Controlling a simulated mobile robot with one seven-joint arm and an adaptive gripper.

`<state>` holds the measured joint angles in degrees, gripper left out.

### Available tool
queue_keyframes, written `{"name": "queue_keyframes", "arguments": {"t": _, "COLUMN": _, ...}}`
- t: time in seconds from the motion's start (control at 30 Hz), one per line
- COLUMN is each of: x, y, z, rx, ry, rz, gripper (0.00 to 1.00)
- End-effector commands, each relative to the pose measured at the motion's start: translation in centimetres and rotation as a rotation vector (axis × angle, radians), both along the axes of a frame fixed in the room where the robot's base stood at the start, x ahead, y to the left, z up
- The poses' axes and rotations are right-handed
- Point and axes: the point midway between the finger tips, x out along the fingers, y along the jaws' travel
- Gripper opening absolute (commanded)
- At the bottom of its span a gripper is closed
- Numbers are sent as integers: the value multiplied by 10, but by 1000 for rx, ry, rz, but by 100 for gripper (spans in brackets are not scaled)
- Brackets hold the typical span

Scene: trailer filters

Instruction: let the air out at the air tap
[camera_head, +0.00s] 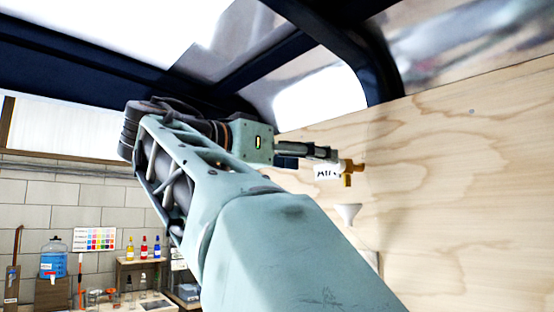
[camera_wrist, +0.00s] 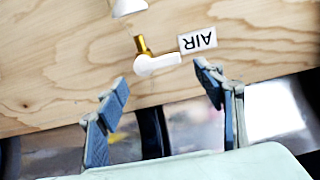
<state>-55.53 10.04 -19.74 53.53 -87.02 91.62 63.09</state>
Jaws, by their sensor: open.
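The air tap is on the light wooden panel, with a brass body (camera_wrist: 142,44) and a white lever (camera_wrist: 160,64) lying roughly level, its free end pointing to the label. The white AIR label (camera_wrist: 197,40) beside it appears upside down in the wrist view. In the head view the brass tap (camera_head: 352,169) shows just right of the AIR label (camera_head: 327,172). My gripper (camera_wrist: 162,82) is open and empty, one finger on each side of the lever's lower edge in the picture. The fingers appear apart from the lever; the depth gap is unclear.
A white funnel-shaped piece (camera_head: 348,213) is on the panel (camera_head: 460,180) below the tap; part of it shows in the wrist view (camera_wrist: 128,6). A dark frame (camera_head: 345,50) runs overhead. Shelves with bottles (camera_head: 143,247) and a blue water jug (camera_head: 54,258) stand far left.

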Motion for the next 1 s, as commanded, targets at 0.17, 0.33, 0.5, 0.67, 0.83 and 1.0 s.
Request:
{"name": "queue_keyframes", "arguments": {"t": 0.17, "x": 14, "y": -20, "z": 1, "rx": -1, "ry": 2, "rz": -2, "gripper": 62}}
{"name": "queue_keyframes", "arguments": {"t": 0.33, "x": 19, "y": -26, "z": 0, "rx": 0, "ry": 0, "rz": 0, "gripper": 62}}
{"name": "queue_keyframes", "arguments": {"t": 0.5, "x": 20, "y": -27, "z": 0, "rx": 0, "ry": 0, "rz": 1, "gripper": 62}}
{"name": "queue_keyframes", "arguments": {"t": 0.67, "x": 20, "y": -27, "z": 0, "rx": 0, "ry": 0, "rz": 0, "gripper": 54}}
{"name": "queue_keyframes", "arguments": {"t": 0.83, "x": 20, "y": -27, "z": 0, "rx": -1, "ry": 1, "rz": 0, "gripper": 35}}
{"name": "queue_keyframes", "arguments": {"t": 1.0, "x": 20, "y": -27, "z": 0, "rx": -1, "ry": 1, "rz": 0, "gripper": 20}}
